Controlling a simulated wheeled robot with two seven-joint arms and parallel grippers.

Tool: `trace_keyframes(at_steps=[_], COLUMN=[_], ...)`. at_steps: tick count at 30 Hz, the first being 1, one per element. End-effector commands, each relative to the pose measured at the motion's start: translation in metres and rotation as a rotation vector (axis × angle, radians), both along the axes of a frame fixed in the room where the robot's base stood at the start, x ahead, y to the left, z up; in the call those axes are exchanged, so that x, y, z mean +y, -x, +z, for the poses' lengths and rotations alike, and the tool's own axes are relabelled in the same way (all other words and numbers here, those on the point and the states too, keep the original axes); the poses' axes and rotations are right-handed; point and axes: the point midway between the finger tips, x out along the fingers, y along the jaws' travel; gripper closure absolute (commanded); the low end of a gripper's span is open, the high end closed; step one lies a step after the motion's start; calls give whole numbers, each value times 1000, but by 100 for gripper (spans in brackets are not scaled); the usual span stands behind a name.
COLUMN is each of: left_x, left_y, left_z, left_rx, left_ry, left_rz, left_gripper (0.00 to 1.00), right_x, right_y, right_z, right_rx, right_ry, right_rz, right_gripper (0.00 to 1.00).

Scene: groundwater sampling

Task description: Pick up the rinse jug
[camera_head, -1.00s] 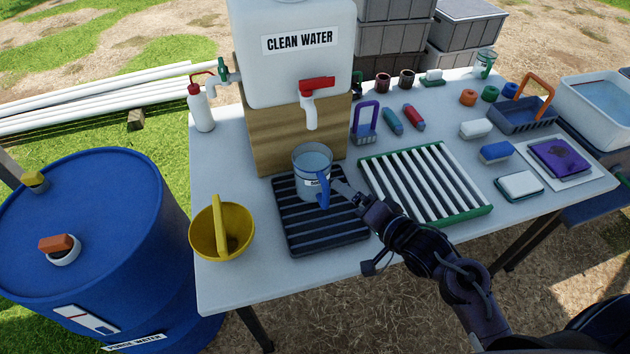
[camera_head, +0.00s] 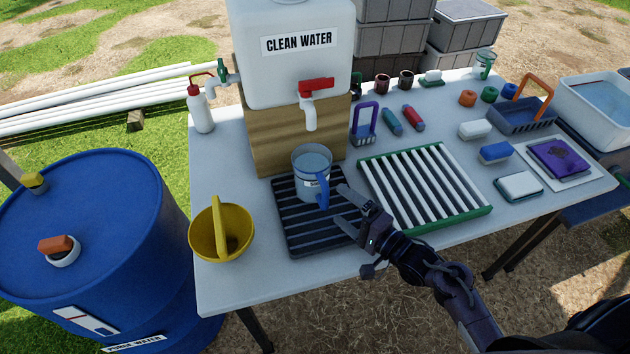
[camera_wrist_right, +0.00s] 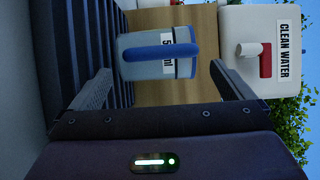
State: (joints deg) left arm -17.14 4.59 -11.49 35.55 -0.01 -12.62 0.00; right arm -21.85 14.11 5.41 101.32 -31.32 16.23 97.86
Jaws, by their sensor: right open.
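The rinse jug (camera_head: 309,173) is a clear jug with a blue handle and a white label. It stands upright on the black ribbed drip tray (camera_head: 292,237), below the red-handled tap. My right gripper (camera_head: 342,207) is open and empty, just right of the jug's handle and apart from it. In the right wrist view the jug (camera_wrist_right: 140,62) lies between and ahead of the two spread fingers (camera_wrist_right: 165,92), its blue handle facing the camera. My left gripper is not in view.
The clean water tank (camera_head: 295,60) stands on a wooden block (camera_head: 270,140) behind the jug. A yellow funnel-like bowl (camera_head: 205,243) is left of the tray. A green-framed rack (camera_head: 467,208) is to the right. A blue drum (camera_head: 95,230) stands off the table's left end.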

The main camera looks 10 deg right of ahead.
Motion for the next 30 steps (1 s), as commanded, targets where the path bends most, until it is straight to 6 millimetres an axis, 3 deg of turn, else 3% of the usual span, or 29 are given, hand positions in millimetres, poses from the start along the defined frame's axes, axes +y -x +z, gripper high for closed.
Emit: trace_keyframes(at_steps=[12, 21, 30], left_x=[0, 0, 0], left_y=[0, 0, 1], left_z=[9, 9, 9], left_rx=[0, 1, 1], left_ry=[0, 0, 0], left_rz=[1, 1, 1], left_gripper=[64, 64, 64], right_x=[29, 31, 31], right_y=[-47, -50, -50], right_z=[1, 1, 1], right_rx=[-1, -1, 0], right_ry=[1, 1, 1], right_rz=[1, 0, 0], right_gripper=[0, 1, 41])
